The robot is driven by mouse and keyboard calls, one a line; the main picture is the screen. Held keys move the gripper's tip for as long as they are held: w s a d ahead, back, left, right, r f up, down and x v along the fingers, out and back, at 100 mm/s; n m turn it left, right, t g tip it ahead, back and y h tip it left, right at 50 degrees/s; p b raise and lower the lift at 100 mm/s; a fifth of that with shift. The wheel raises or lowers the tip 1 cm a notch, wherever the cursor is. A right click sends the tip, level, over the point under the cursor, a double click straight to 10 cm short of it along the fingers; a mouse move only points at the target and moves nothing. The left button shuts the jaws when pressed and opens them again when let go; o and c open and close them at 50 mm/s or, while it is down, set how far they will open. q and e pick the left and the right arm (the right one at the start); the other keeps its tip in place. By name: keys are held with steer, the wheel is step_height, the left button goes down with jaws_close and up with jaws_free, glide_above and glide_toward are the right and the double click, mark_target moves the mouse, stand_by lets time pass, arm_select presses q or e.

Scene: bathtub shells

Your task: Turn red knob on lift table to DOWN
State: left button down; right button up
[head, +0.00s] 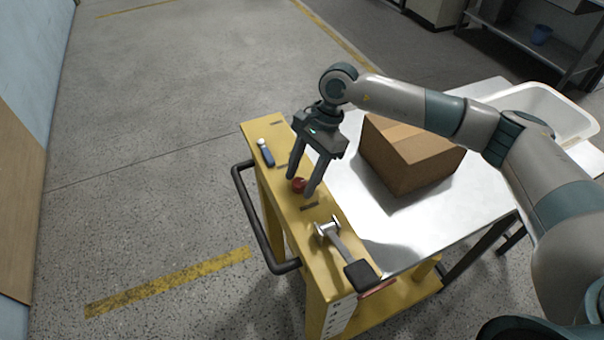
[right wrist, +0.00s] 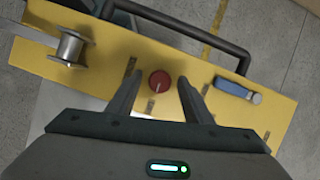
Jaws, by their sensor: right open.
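The red knob (head: 298,185) sits on the yellow top panel of the lift table (head: 262,137). In the right wrist view the knob (right wrist: 159,81) is round, with a pale pointer line running toward its lower edge. My right gripper (head: 301,184) is open above the panel, one finger on each side of the knob. In the right wrist view its fingertips (right wrist: 160,82) flank the knob with a gap on both sides. I cannot tell whether they touch it. Dark label marks lie on the panel either side of the knob; their words are too small to read. My left gripper is not in view.
A cardboard box (head: 408,160) and a white tub (head: 545,112) stand to the right. The floor at left is clear.

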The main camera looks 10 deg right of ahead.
steer(key=c, duration=1.1)
steer(key=shift+o, duration=0.2)
